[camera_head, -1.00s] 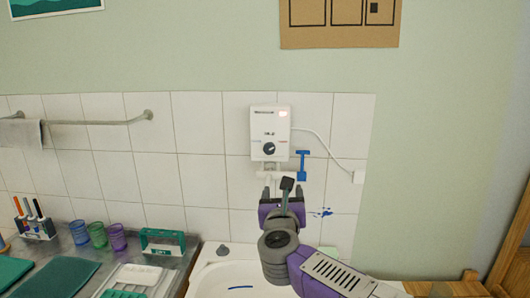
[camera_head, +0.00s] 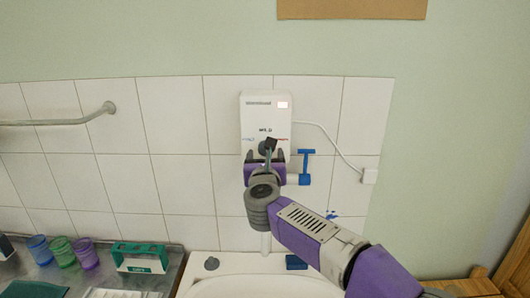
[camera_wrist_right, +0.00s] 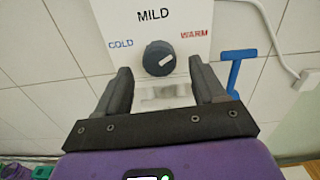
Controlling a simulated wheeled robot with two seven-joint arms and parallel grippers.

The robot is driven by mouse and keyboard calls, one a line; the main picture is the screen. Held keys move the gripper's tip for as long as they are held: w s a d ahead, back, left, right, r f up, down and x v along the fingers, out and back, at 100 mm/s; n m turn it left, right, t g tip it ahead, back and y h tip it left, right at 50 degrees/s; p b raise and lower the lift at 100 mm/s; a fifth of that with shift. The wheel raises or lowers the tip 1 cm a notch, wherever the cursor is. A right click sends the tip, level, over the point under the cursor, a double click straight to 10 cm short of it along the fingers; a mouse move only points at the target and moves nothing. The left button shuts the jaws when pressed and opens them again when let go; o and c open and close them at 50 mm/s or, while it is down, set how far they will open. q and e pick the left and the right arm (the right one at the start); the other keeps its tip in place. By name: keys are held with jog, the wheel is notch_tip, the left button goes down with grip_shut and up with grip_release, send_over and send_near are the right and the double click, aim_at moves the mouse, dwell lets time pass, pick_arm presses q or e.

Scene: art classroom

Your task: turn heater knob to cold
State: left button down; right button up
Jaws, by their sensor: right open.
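The white heater box (camera_head: 262,115) hangs on the tiled wall, with a lit display at its top right. Its dark round knob (camera_wrist_right: 158,58) sits low on the front in the right wrist view, its pale pointer mark slanting up and right towards the red WARM label (camera_wrist_right: 194,35). The blue COLD label (camera_wrist_right: 121,43) is at left and MILD is above. My right gripper (camera_wrist_right: 160,78) is open and empty, its fingers on either side of and below the knob. In the head view, my right gripper (camera_head: 265,157) partly hides the knob. My left gripper is not in view.
A blue T-shaped tool (camera_head: 305,167) hangs just right of the heater. A white cable runs to a wall outlet (camera_head: 370,176). The sink (camera_head: 225,290) is below; cups (camera_head: 62,251) and a green holder (camera_head: 140,257) stand at lower left.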

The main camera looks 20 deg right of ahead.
jog(key=shift+x, duration=1)
jog(key=c, duration=1.1)
jog(key=shift+o, duration=0.2)
